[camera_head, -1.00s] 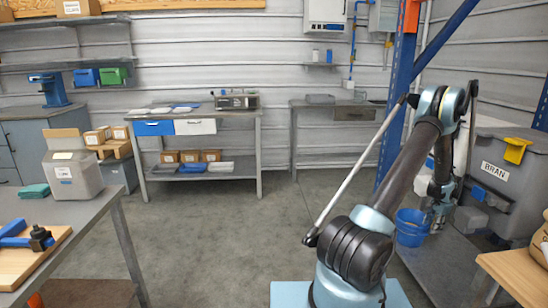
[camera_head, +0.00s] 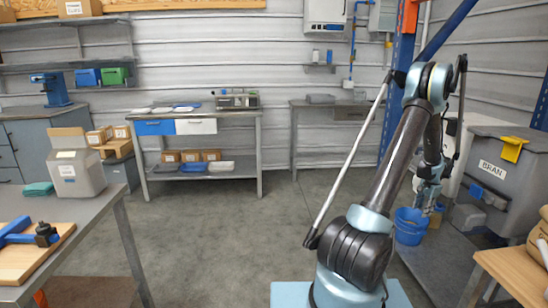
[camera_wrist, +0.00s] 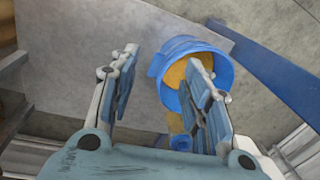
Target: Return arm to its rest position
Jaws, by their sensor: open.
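My gripper (camera_head: 428,199) hangs at the end of my arm on the right in the head view, above and beside a blue bucket (camera_head: 411,227). In the wrist view my gripper (camera_wrist: 165,88) has its two fingers spread apart with nothing between them. The blue bucket also shows in the wrist view (camera_wrist: 222,65), partly behind the right finger, with yellow-brown material (camera_wrist: 184,75) inside. My arm is raised and bent, its forearm pointing down.
A grey hopper labelled BRAN (camera_head: 500,178) with a yellow latch stands to the right of my arm. A blue post (camera_head: 393,120) rises behind it. A wooden table (camera_head: 515,275) is at the lower right. The floor (camera_head: 215,240) left of my arm is clear.

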